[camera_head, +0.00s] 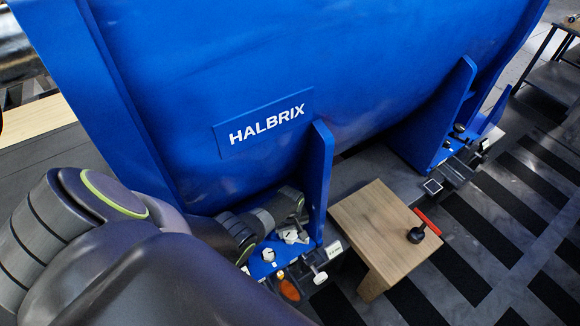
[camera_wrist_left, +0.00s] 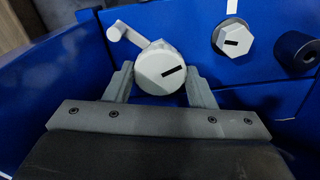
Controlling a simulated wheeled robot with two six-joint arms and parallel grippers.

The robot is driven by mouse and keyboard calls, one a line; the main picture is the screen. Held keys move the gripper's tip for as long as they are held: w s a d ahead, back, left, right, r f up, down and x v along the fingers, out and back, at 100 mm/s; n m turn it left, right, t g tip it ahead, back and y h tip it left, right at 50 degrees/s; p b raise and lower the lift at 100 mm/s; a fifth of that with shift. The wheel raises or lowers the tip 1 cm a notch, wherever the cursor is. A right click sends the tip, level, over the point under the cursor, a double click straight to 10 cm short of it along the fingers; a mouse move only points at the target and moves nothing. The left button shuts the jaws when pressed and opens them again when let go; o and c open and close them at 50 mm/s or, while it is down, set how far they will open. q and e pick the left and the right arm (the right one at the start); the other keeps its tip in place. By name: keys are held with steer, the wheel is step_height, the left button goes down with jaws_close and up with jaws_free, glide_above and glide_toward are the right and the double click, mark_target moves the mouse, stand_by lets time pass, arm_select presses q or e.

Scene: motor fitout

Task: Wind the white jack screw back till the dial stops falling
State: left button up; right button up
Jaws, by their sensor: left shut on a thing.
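In the head view my left gripper (camera_head: 290,217) is down by the blue motor's foot, shut on the white head (camera_head: 293,236), partly hidden by the arm. My right gripper is not in view. I cannot make out a dial reading; a small black device with a pale face (camera_head: 433,186) stands by the far foot.
A second white hex head (camera_wrist_left: 235,39) and a dark cylinder (camera_wrist_left: 298,52) stand right of the gripper. A white-handled piece (camera_head: 318,274) and an orange part (camera_head: 289,290) are near the foot. A wooden stool (camera_head: 378,225) stands right of it, with a red-and-black tool (camera_head: 417,235) at its edge.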

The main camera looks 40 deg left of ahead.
mark_target(290, 232)
arm_select(q)
steer(key=shift+n, duration=0.8)
steer(key=o, duration=1)
steer(key=shift+r+p, duration=0.55)
steer(key=shift+p, duration=0.05)
steer(key=shift+r+p, duration=2.6)
steer(key=shift+r, duration=2.9)
